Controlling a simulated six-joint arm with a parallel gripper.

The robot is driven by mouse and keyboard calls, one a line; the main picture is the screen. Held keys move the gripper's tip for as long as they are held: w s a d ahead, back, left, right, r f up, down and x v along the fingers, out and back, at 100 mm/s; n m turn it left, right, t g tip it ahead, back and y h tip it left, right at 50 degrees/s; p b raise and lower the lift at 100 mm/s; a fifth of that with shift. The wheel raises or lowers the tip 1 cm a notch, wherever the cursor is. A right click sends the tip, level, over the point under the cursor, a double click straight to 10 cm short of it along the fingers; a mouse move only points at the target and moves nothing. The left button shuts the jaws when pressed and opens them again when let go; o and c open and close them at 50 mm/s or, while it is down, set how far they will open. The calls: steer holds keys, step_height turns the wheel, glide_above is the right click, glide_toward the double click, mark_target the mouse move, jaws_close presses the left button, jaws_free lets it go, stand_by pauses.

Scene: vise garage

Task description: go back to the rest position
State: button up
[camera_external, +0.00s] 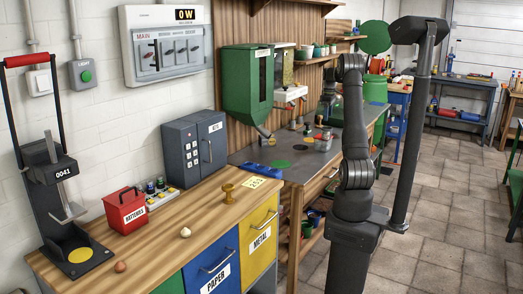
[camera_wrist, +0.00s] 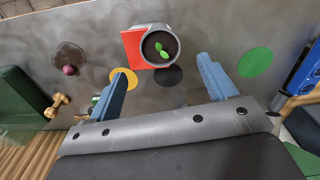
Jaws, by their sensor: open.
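My gripper (camera_wrist: 167,66) is open in the wrist view, with two blue fingers spread apart and nothing between them. Beyond its fingertips, a grey pot (camera_wrist: 143,37) with a small green sprout stands on a grey worktop, partly over a red square (camera_wrist: 133,52). The pot appears apart from the fingers. In the external view my arm rises over the floor in front of the grey workbench (camera_external: 243,155). The gripper end is over the back of that bench, small and dark, and its fingers are hard to make out there.
Yellow (camera_wrist: 126,78), black (camera_wrist: 168,76) and green (camera_wrist: 255,62) discs lie on the worktop. A green hopper (camera_external: 247,85) hangs on the wall above the bench. A wooden counter (camera_external: 190,215) at front left holds a red battery box (camera_external: 126,211) and a grey key cabinet (camera_external: 196,148).

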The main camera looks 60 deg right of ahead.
mark_target(327, 128)
steer(key=shift+r, duration=0.95)
step_height(327, 128, down, 12)
steer(key=shift+f, duration=0.25)
steer(key=shift+r, duration=2.15)
